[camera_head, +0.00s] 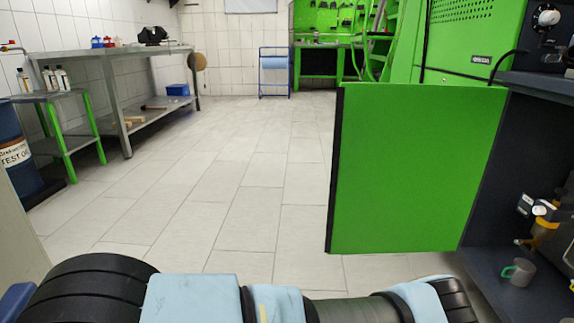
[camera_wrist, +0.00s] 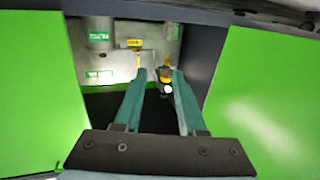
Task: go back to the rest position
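My gripper (camera_wrist: 160,75) shows in the wrist view with two teal fingers. They are apart, with a clear gap and nothing held between them. Beyond the fingertips is the recess of the green test bench, with a yellow and black fitting (camera_wrist: 166,74) seen through the gap. I cannot tell how far the fingertips are from it. My arm lies across the bottom of the head view, and the gripper is out of that picture.
The open green door (camera_head: 415,170) stands to the right of centre. A grey-green cup (camera_head: 519,271) is on the dark bench floor at the right, below a brass fitting (camera_head: 540,235). A metal table (camera_head: 110,52) stands at the left. The tiled floor (camera_head: 240,180) between is clear.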

